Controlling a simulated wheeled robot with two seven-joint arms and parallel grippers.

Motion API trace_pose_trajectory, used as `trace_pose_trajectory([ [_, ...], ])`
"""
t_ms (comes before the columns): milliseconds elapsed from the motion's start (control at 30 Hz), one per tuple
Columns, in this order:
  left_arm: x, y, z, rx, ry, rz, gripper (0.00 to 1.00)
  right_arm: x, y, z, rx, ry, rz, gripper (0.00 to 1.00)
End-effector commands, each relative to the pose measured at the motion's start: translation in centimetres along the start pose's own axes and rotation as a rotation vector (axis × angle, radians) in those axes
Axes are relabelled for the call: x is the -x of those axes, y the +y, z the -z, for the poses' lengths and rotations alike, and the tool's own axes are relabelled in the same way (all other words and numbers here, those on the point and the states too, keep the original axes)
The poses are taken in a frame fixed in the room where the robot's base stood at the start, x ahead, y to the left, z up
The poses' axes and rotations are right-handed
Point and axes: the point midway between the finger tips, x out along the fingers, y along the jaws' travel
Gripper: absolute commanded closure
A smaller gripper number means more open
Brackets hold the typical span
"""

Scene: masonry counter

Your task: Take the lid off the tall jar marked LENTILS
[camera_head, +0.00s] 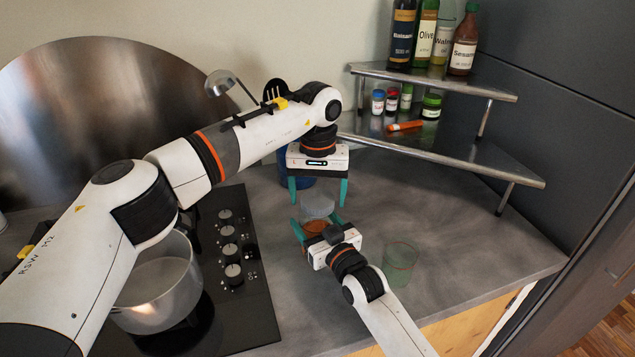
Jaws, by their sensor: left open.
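A clear glass (400,262) stands right of my right gripper. A blue container (284,164) is partly hidden behind my left gripper. A steel pot (160,292) sits on the hob (240,312) at left. A corner shelf (450,155) holds bottles and small jars. Counter at right is clear.

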Motion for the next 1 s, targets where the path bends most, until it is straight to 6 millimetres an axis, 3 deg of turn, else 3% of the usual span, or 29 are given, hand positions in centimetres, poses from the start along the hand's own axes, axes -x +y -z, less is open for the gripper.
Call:
trace_pose_trajectory([
  [233,-0.06,0.02,-0.01,0.0,-0.001,0.0,0.21,0.01,-0.02,0.06,0.001,0.001,0.0,0.93],
  [500,-0.03,0.02,-0.01,0.0,0.0,-0.001,0.65,0.01,-0.02,0.06,0.001,0.001,0.0,0.93],
  [767,-0.02,0.03,-0.02,0.017,-0.001,-0.001,0.66,0.01,-0.04,0.07,0.001,0.001,0.001,0.93],
  [867,0.0,0.04,-0.02,0.117,-0.001,-0.001,0.66,0.01,-0.04,0.07,0.001,0.002,0.001,0.93],
  [1000,0.02,0.06,-0.03,0.399,-0.002,-0.001,0.66,0.01,-0.04,0.07,0.001,0.002,0.001,0.93],
])
